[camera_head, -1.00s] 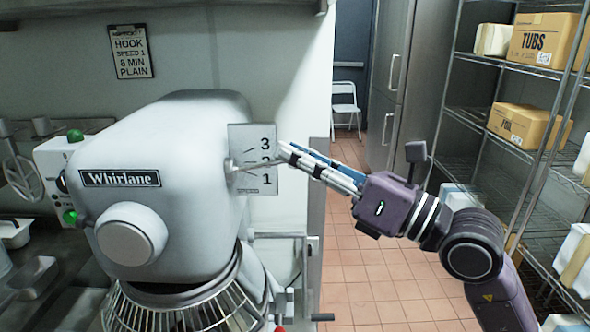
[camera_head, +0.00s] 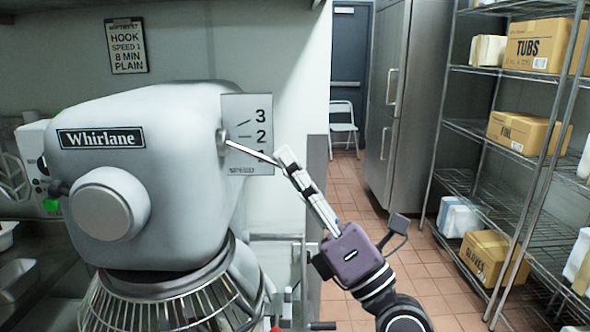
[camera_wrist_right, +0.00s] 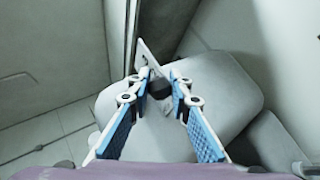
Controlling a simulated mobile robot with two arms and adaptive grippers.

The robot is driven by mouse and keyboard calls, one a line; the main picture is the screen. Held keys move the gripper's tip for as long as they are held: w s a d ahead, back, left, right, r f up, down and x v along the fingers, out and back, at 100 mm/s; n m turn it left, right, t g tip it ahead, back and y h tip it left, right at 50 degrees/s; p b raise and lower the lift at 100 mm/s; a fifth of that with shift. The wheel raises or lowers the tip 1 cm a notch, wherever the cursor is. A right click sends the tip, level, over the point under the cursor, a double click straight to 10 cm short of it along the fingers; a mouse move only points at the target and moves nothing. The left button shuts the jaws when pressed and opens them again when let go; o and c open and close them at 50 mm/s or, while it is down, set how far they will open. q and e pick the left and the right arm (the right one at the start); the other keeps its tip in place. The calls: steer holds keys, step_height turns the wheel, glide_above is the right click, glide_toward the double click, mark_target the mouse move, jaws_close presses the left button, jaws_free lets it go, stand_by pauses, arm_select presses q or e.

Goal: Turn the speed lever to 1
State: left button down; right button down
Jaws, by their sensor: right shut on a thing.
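The grey mixer (camera_head: 160,180) marked Whirlane fills the left of the head view. On its right side is a speed plate (camera_head: 258,108) marked 3, 2 and 1 from top to bottom. The thin speed lever (camera_head: 250,152) runs from its hub down to the right, below the 2 and across the 1, which it mostly covers. My right gripper (camera_head: 284,160) is shut on the lever's outer end. In the right wrist view my right gripper's fingers (camera_wrist_right: 160,82) are close together, beside the plate seen nearly edge-on; the grip itself is hard to make out. My left gripper is not in view.
A wire bowl guard (camera_head: 160,300) sits under the mixer head. A sign (camera_head: 128,46) on the wall reads hook, speed 1, 8 min, plain. Wire shelves with boxes (camera_head: 540,42) stand at the right.

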steer(key=shift+a+f, duration=0.15)
steer(key=shift+f, duration=0.2)
steer(key=c, duration=2.2)
jaws_free()
steer(key=o, duration=0.5)
steer(key=shift+r, duration=0.2)
steer(key=shift+c, duration=0.2)
steer(key=v, duration=1.2)
